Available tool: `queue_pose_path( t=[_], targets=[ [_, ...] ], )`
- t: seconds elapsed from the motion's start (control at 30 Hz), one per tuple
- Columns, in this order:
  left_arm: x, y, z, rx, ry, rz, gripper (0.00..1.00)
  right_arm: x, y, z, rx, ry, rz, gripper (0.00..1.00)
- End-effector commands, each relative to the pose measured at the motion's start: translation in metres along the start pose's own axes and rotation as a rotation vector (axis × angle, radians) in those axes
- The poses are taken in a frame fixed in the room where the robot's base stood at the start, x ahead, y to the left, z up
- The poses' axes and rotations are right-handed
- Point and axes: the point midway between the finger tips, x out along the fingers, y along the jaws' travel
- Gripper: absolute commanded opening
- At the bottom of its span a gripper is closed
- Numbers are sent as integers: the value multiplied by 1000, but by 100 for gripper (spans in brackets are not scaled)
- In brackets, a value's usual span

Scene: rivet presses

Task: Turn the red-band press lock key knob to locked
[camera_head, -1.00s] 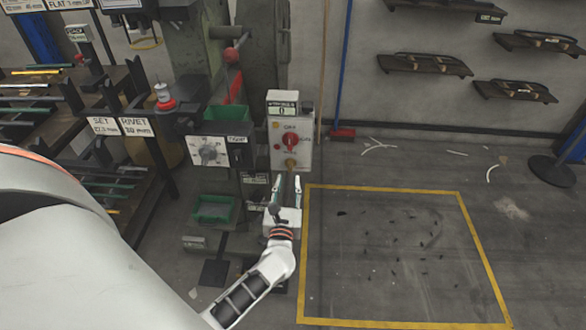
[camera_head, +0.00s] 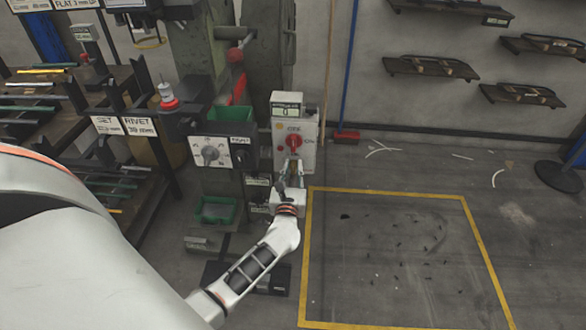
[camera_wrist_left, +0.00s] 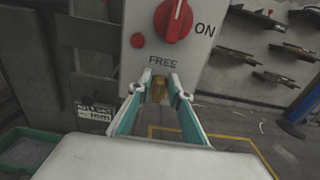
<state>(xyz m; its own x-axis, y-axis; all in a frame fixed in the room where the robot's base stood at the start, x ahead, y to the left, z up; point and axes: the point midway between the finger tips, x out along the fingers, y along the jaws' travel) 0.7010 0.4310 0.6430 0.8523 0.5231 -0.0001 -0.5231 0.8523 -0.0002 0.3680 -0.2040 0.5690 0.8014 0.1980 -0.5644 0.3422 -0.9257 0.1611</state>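The grey control box (camera_head: 308,155) carries a big red rotary switch (camera_head: 294,142), also in the left wrist view (camera_wrist_left: 173,18). Below it, under the word FREE, is a small brass lock key knob (camera_wrist_left: 159,90). Red shows on the press above (camera_head: 236,72). My left gripper (camera_head: 294,170) is at the lower part of the box. In the left wrist view its two fingertips (camera_wrist_left: 162,82) stand on either side of the brass knob, very near it; whether they press on it I cannot tell. The fingers partly hide the knob. My right gripper is out of view.
Racks with rods (camera_head: 40,110) are at left, wall shelves (camera_head: 430,67) at back right.

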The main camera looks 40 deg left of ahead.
Motion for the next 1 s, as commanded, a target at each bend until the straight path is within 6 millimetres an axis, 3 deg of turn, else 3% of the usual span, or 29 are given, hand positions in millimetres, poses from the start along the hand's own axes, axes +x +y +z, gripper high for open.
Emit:
queue_pose_path(
  t=[0.53,1.0],
  targets=[
    [0,-2,1,62,-1,0,0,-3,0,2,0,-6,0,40],
    [0,-8,1,440,-1,0,0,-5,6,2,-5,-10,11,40]
  ],
)
